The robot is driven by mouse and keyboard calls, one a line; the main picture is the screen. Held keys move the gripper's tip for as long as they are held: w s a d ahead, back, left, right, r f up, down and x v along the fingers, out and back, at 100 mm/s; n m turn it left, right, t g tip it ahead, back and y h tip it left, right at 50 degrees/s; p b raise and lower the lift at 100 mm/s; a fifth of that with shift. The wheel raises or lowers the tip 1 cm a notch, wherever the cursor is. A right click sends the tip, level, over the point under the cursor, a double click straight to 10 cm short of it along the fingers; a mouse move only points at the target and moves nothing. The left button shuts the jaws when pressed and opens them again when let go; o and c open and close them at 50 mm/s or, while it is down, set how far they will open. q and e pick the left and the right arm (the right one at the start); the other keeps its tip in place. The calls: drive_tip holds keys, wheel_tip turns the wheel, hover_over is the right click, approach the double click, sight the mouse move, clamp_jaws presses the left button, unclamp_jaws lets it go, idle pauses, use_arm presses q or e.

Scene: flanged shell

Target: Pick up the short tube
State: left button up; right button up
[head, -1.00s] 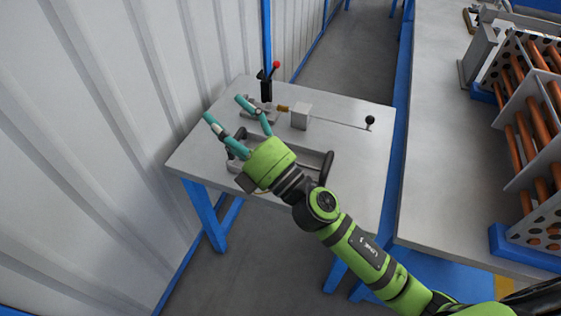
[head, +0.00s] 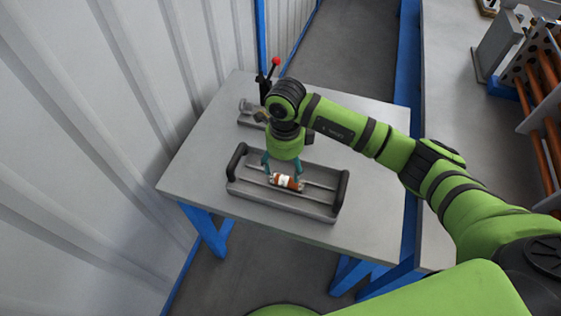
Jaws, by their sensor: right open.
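The short tube (head: 286,182) is copper-orange with a pale band around its middle. It lies in a grey tray (head: 310,208) with dark handles at both ends, on the small table. My right gripper (head: 283,176) points down over the tray, with its teal fingers apart at the tube. The fingers reach down to about the tube's height, one toward each end of it. I cannot tell whether they touch it. My left gripper is not in view.
A clamp device with a red-knobbed lever (head: 275,62) stands at the table's back, partly hidden by my right arm. A corrugated wall (head: 120,110) runs along the left. A bench (head: 450,100) at the right holds a rack of copper tubes (head: 550,110). The table's front left is clear.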

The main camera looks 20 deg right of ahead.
sight(289, 182)
drive_tip(key=shift+s+d+f, duration=0.1)
drive_tip(key=shift+s+f, duration=0.1)
drive_tip(key=shift+s, duration=0.15)
drive_tip(key=shift+s+d+f+p, duration=0.15)
drive_tip(key=shift+s+f+p, duration=0.45)
drive_tip(key=shift+f+p, duration=0.1)
wheel_tip(289, 182, down, 3)
drive_tip(key=shift+w+d+r+p, duration=0.1)
drive_tip(key=shift+d+p, duration=0.05)
drive_tip(key=shift+p, duration=0.25)
drive_tip(key=shift+w+f, duration=0.15)
drive_tip(key=shift+f, duration=0.6)
drive_tip(key=c, duration=1.4)
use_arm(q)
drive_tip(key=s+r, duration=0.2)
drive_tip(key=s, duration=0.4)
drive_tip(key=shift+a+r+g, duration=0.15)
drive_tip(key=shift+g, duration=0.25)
